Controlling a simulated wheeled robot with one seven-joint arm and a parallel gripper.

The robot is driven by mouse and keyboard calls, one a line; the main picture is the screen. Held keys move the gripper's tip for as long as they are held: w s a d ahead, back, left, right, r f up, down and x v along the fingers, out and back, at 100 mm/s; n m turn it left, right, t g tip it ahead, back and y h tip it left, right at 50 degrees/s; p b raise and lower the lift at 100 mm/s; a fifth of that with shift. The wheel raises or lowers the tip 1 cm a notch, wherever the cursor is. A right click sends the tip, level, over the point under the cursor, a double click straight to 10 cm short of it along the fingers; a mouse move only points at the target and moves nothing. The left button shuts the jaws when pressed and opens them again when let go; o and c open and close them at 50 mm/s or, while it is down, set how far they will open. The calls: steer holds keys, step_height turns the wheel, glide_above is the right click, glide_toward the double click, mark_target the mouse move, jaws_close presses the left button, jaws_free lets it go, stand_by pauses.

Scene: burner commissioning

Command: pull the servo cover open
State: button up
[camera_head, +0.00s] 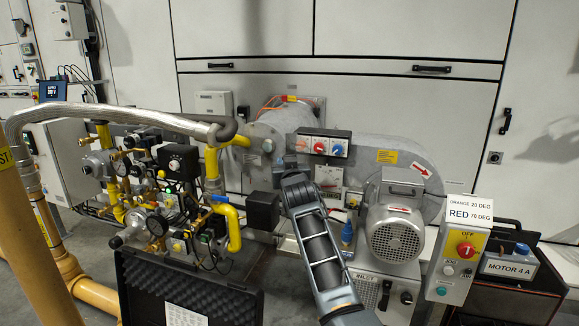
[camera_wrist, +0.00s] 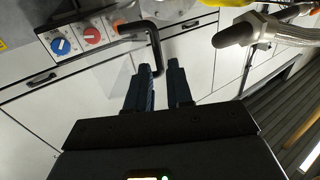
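The servo cover cannot be clearly told apart. A black bent handle (camera_wrist: 152,38) stands out beside a knob panel (camera_wrist: 72,44) in the wrist view. The panel also shows in the head view (camera_head: 320,147), on the grey burner housing. My gripper (camera_wrist: 159,66) has its two dark fingers apart, with the handle's free end close to and seemingly between the fingertips; contact cannot be told. In the head view my arm rises in front of the burner, and its top end (camera_head: 296,180) is just below and left of the panel; the fingers are hidden.
A gas train with yellow pipes, valves and gauges (camera_head: 165,190) stands close at left, with a silver hose (camera_head: 110,113) over it. A motor (camera_head: 395,230) and a switch box (camera_head: 462,250) are at right. An open foam-lined case (camera_head: 185,290) is in front.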

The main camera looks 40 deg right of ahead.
steer(key=shift+o, duration=0.5)
steer(key=shift+s+d+f, duration=0.1)
steer(key=shift+d+f, duration=0.05)
steer(key=shift+f, duration=0.1)
steer(key=a+b, duration=0.3)
steer(key=a, duration=0.5)
steer(key=shift+w+a+b, duration=0.2)
steer(key=shift+b, duration=0.1)
steer(key=shift+r, duration=0.1)
steer(key=p+v, duration=0.1)
steer(key=v, duration=0.6)
steer(key=shift+s+a, duration=0.25)
steer(key=shift+s, duration=0.05)
steer(key=shift+c, duration=0.4)
